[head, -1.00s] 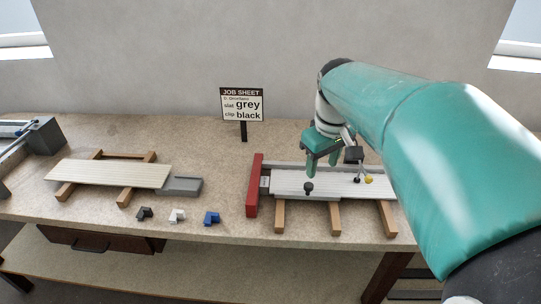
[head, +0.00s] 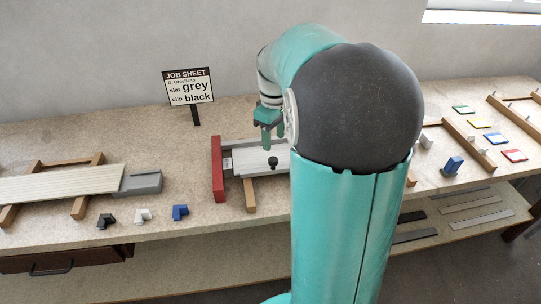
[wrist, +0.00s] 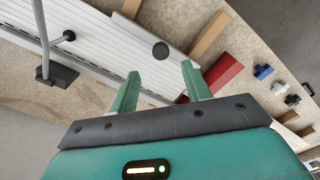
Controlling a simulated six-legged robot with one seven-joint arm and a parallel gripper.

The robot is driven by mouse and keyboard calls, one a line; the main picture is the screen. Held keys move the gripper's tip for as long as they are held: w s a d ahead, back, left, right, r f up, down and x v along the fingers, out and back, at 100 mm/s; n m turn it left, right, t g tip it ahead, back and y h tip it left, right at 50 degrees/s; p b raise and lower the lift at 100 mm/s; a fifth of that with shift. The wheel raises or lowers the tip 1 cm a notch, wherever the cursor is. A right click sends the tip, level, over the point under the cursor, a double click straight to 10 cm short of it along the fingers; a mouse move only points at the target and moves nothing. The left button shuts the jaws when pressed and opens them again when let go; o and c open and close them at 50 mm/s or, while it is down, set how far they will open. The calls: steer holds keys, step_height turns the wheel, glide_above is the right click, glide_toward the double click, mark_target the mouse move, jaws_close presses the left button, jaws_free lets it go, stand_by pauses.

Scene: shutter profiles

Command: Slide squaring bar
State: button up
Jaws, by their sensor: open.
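My gripper (head: 272,141) is open and empty, above the back part of a pale ribbed panel (head: 246,162) on the bench. In the wrist view my gripper's two fingers (wrist: 160,70) are apart, and the panel (wrist: 115,36) lies beyond them. A dark round knob (head: 273,161) stands up at the panel, just in front of my gripper; it also shows in the wrist view (wrist: 160,51), outside the fingers. A red bar (head: 217,170) stands across the panel's left end. No label marks the squaring bar. My arm hides the panel's right part.
A job sheet (head: 188,86) reads slat grey, clip black. Black (head: 106,221), white (head: 143,216) and blue (head: 180,212) clips lie at the front left. Another slatted panel (head: 60,184) lies at left. A grey rod on a dark base (wrist: 57,76) rises near my gripper.

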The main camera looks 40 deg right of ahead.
mark_target(273, 159)
step_height(273, 159, down, 8)
steer(key=shift+a, duration=0.1)
jaws_close()
stand_by(0.4)
